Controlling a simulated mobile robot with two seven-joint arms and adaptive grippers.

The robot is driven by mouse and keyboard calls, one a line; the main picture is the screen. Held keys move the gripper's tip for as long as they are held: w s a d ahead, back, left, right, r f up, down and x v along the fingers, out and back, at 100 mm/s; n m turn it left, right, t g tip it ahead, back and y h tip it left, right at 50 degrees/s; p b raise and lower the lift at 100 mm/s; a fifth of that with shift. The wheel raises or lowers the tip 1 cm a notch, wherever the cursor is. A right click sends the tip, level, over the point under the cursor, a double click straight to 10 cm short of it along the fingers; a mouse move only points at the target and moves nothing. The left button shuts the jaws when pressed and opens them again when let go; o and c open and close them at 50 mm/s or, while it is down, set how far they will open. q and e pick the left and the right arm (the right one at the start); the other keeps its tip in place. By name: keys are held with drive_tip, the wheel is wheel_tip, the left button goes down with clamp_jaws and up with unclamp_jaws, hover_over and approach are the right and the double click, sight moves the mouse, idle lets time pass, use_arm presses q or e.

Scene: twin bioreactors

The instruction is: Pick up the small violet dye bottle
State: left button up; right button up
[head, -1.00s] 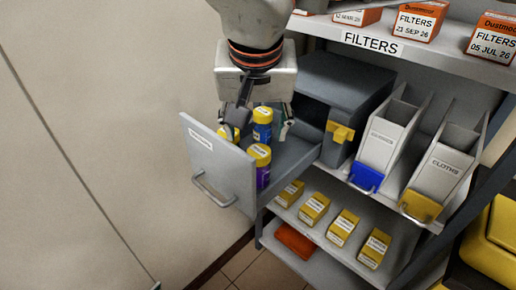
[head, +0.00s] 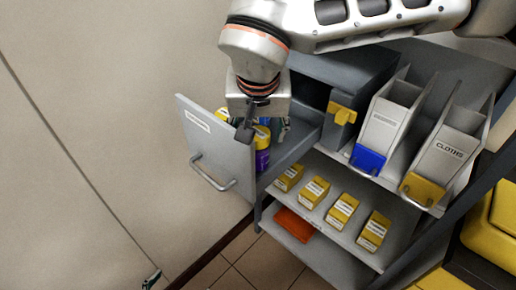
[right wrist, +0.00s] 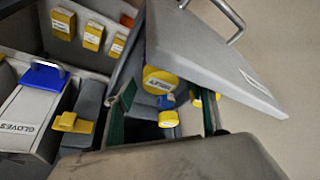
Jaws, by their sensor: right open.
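The small violet dye bottle (head: 262,160) stands upright in the open drawer, near its front panel. Its yellow cap is partly covered by a finger of my right gripper (head: 264,130) in the head view. My right gripper is open above the drawer, pointing down, with nothing in its jaws. In the right wrist view, a labelled yellow cap (right wrist: 160,80), seemingly the violet bottle's, lies beyond the space between the green-padded fingers. A blue bottle (right wrist: 167,101) with a yellow cap shows closer, between the fingers. My left gripper is not in view.
The grey drawer front (head: 214,145) stands out from the shelf unit, with a bar handle. Another yellow item (right wrist: 199,99) is partly behind a finger. Bins with blue and yellow fronts (head: 368,159) stand right; yellow boxes (head: 313,192) line the shelf below. The wall at left is bare.

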drive_tip(key=shift+x, duration=0.85)
drive_tip(key=shift+c, duration=0.5)
drive_tip(key=c, duration=1.3)
drive_tip(key=shift+o, duration=0.2)
drive_tip(key=shift+r, duration=0.1)
